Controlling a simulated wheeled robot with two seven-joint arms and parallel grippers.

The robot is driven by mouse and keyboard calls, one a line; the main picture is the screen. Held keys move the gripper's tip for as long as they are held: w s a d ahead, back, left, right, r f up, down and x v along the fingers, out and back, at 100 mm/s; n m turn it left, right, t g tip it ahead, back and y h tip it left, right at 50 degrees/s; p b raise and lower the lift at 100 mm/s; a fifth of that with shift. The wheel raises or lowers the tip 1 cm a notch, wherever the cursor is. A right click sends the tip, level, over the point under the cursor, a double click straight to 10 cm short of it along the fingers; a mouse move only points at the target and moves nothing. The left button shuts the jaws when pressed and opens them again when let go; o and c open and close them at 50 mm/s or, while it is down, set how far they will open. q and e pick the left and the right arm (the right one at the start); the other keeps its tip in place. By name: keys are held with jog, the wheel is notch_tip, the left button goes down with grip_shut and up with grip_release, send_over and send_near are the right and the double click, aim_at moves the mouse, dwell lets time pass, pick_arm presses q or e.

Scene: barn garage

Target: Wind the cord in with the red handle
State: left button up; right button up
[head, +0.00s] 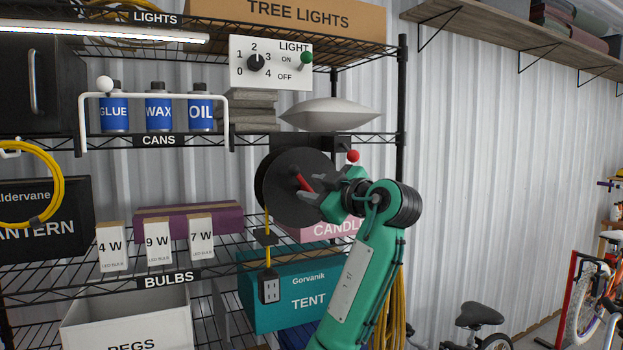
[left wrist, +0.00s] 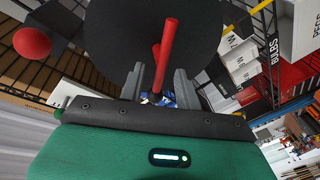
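The black cord reel (head: 283,197) hangs below the upper wire shelf. Its red handle (head: 303,181) sticks out from the disc; it also shows in the left wrist view (left wrist: 168,45). A yellow cord (head: 267,248) hangs from the reel to a dark socket block (head: 270,288). My left gripper (head: 306,189) is at the reel's face. In the left wrist view its two grey fingers (left wrist: 159,80) stand apart on either side of the handle, with visible gaps, so it is open. The handle's far end is partly hidden. My right gripper is not in view.
A red knob (head: 353,156) sits right of the reel, close to my left wrist. A teal tent box (head: 300,295) and a pink candle box (head: 330,230) lie below. A grey cushion (head: 330,114) lies above. The corrugated wall area to the right is clear.

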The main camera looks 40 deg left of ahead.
pick_arm(q)
jog(key=shift+a, duration=0.6)
grip_shut()
jog(key=shift+f, duration=0.1)
